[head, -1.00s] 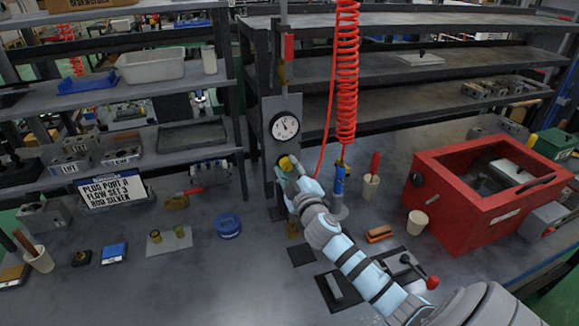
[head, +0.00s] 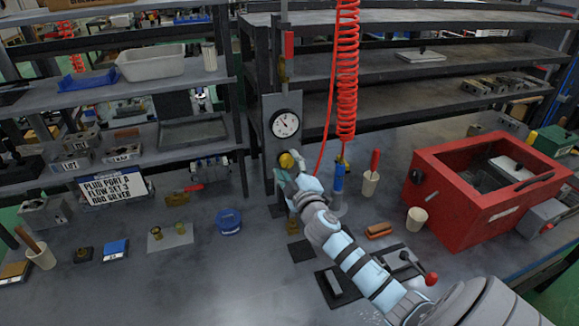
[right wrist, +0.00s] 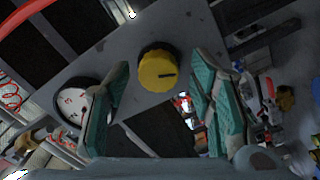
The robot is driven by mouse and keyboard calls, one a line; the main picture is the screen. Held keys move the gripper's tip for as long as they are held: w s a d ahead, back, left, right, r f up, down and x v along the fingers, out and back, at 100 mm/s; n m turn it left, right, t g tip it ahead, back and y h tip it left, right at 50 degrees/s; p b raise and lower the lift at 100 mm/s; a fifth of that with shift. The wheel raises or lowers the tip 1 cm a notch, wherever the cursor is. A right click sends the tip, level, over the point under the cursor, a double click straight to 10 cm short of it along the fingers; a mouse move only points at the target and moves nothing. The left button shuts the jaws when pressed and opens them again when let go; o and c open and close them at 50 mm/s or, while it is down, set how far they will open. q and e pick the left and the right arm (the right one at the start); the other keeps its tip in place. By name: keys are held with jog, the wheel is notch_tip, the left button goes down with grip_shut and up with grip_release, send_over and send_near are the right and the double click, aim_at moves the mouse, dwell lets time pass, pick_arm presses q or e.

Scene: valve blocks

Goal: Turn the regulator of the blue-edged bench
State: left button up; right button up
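The yellow regulator knob (head: 286,160) sits on an upright grey panel (head: 269,110), below a round white gauge (head: 285,124). In the right wrist view the knob (right wrist: 157,70) faces me with a dark line on its front, and the gauge (right wrist: 73,103) is at left. My right gripper (head: 288,174) is at the knob, just below and in front of it. Its green-padded fingers (right wrist: 160,78) are spread, one on each side of the knob, with gaps visible on both sides. My left gripper is not in view.
A coiled red hose (head: 347,70) hangs right of the panel. A blue-and-silver fitting (head: 339,182) and a cup with a red-handled tool (head: 371,182) stand close to my right arm. A red box (head: 440,200) stands farther right. Shelves rise behind.

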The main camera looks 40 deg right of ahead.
jog(key=shift+s, duration=0.1)
jog(key=v, duration=1.2)
jog(key=shift+r, duration=0.1)
